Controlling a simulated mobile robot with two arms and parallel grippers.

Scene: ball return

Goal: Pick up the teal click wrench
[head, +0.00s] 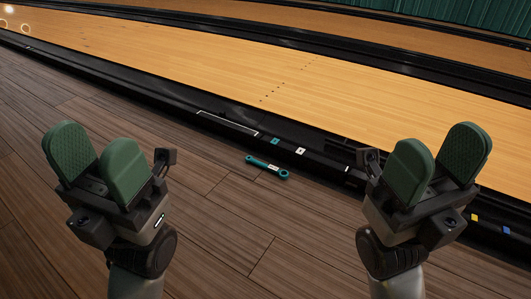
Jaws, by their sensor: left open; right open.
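The teal click wrench (259,163) lies flat on the dark wooden floor, close to the black lane edge, near the middle of the head view. It has a ring at its right end and a pale patch on its shaft. My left gripper (97,150) is open and empty, to the left of the wrench. My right gripper (441,146) is open and empty, to the right of the wrench. Both have green padded fingers pointing up in the picture, and neither touches the wrench.
A black gutter edge (157,98) runs diagonally behind the wrench, with small teal, white, yellow and blue marks on it. Beyond it is the light wooden bowling lane (300,80). The wooden floor (220,240) between my grippers is clear in front of the wrench.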

